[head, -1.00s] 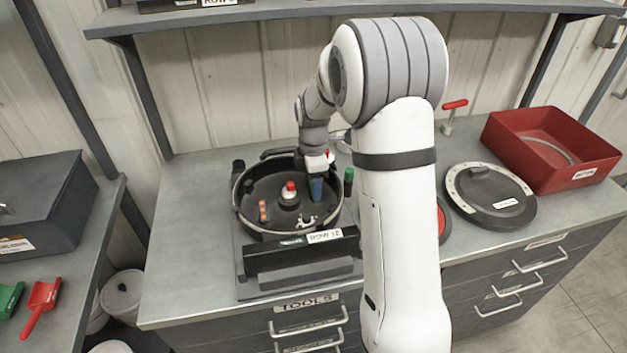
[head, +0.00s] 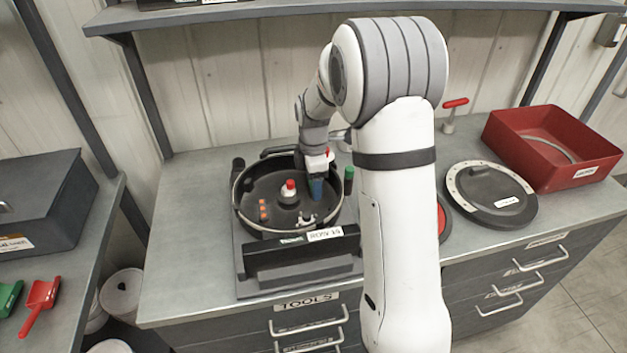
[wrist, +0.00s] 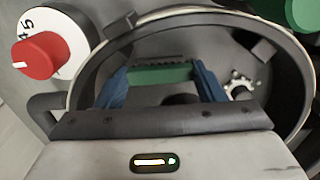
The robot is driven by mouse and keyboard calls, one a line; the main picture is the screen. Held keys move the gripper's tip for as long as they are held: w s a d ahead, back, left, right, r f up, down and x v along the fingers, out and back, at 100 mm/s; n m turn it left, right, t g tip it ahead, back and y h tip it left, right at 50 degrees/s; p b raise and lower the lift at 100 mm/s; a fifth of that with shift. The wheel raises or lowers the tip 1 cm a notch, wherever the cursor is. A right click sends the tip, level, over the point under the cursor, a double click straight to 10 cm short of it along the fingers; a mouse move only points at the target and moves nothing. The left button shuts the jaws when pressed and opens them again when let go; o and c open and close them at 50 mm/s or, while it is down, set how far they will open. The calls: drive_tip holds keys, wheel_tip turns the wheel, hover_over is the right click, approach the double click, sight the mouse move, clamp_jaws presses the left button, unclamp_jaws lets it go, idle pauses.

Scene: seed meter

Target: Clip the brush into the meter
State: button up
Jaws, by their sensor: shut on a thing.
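The meter (head: 240,213) is a round black open housing on the bench, with a red-topped hub (head: 289,192) at its middle. My gripper (head: 317,188) reaches down into the right side of the housing. In the wrist view its blue fingers (wrist: 160,80) are shut on a green brush (wrist: 158,73), one finger at each end. The brush is held inside the housing's rim. Its underside is hidden, and I cannot tell whether it touches the meter. A small pale clip-like part (head: 306,219) is on the meter floor near the front; it also shows in the wrist view (wrist: 240,87).
A red-knobbed dial (wrist: 38,55) is beside the rim. A green cylinder (head: 349,180) stands to the meter's right. A black lid (head: 490,198) and a red bin (head: 590,165) are at the right of the bench. The bench left of the meter is clear.

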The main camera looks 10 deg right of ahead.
drive_tip(key=o, duration=1)
drive_tip(key=shift+c, duration=0.3)
wheel_tip(320, 180, up, 10)
drive_tip(key=p, duration=0.6)
drive_tip(key=shift+f, duration=0.25)
drive_tip(key=shift+r, duration=0.1)
drive_tip(key=s+r+m+t, duration=0.1)
drive_tip(key=s+r+m, duration=0.4)
drive_tip(key=s+m, duration=0.4)
drive_tip(key=s+r+m+t, duration=0.2)
drive_tip(key=s+r+m, duration=0.3)
drive_tip(key=s, duration=1.3)
drive_tip(key=m, duration=0.4)
drive_tip(key=shift+s+r, duration=0.15)
drive_tip(key=shift+s, duration=0.05)
